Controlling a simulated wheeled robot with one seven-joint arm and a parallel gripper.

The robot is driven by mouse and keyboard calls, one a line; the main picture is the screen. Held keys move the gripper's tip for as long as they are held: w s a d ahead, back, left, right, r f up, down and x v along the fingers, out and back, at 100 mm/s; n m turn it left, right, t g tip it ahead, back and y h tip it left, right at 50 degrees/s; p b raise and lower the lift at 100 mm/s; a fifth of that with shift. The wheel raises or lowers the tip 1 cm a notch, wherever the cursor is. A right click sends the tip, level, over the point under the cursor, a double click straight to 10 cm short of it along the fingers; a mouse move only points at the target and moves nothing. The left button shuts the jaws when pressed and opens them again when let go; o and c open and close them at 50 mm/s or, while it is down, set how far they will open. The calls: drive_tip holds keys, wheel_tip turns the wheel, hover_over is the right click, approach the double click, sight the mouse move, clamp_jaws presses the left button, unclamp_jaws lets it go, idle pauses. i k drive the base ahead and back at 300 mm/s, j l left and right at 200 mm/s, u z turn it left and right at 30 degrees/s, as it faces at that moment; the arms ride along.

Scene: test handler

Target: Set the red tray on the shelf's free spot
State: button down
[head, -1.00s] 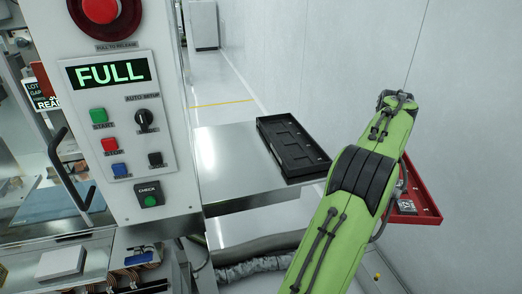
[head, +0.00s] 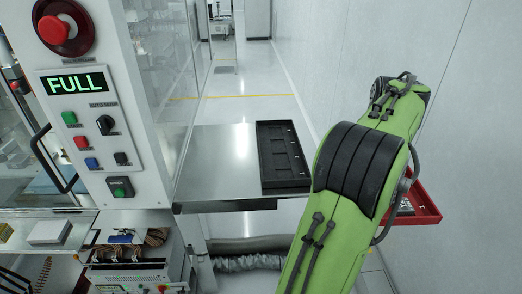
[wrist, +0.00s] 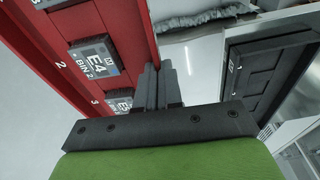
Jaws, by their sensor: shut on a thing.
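The red tray (head: 428,207) is at the right in the head view, partly hidden behind my green arm. In the wrist view the red tray (wrist: 136,40) fills the left, holding labelled chips. My gripper (wrist: 160,82) is shut on the tray's wall; in the head view the arm hides it. The tray is held in the air, to the right of the metal shelf (head: 218,160) and apart from it. A black tray (head: 264,165) lies on the shelf's right side. The shelf's left part is bare.
A machine panel (head: 90,140) with buttons and a lit FULL display stands left of the shelf. A glass guard (head: 190,75) rises behind the panel. A pale wall (head: 400,40) runs close along the right. A grey hose (head: 250,262) lies under the shelf.

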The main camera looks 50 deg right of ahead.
sight(223, 154)
drive_tip(key=i+l, duration=0.1)
drive_tip(key=i, duration=0.8)
